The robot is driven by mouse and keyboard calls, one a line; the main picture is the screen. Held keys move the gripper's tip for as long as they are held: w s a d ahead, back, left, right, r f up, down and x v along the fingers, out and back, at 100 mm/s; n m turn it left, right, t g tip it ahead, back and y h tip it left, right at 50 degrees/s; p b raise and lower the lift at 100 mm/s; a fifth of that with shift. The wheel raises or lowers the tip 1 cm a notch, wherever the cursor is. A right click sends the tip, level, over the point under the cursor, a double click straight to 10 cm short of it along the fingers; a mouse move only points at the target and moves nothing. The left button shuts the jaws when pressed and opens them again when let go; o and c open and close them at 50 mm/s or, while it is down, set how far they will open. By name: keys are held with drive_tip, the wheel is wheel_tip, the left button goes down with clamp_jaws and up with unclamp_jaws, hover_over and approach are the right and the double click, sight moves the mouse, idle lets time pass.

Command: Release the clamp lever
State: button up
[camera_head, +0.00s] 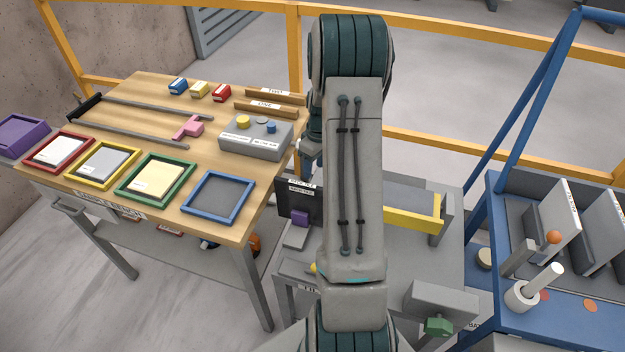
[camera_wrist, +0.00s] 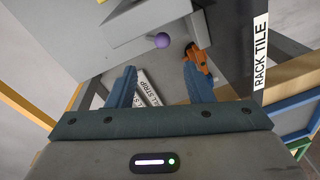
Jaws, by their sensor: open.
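No part is labelled as the clamp lever, so I cannot tell for certain which it is. An orange ball knob (camera_head: 554,237) stands on the blue cart at the right, beside upright slabs. In the wrist view a purple ball knob (camera_wrist: 162,40) sits on a grey part beyond my fingertips. My gripper (camera_wrist: 159,69) is open, its two blue fingers apart and with nothing gripped. An orange object (camera_wrist: 198,58) shows just beyond the right finger; I cannot tell if they touch.
A wooden table at the left carries coloured trays, such as a blue-framed one (camera_head: 218,198), and a grey control box (camera_head: 256,138). The blue cart (camera_head: 590,325) holds a white cylinder (camera_head: 540,283). Labelled strips (camera_wrist: 150,88) lie beyond my fingers, near a "RACK TILE" panel (camera_wrist: 238,40).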

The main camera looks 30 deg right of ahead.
drive_tip(key=shift+d+r, duration=0.15)
drive_tip(key=shift+r, duration=1.35)
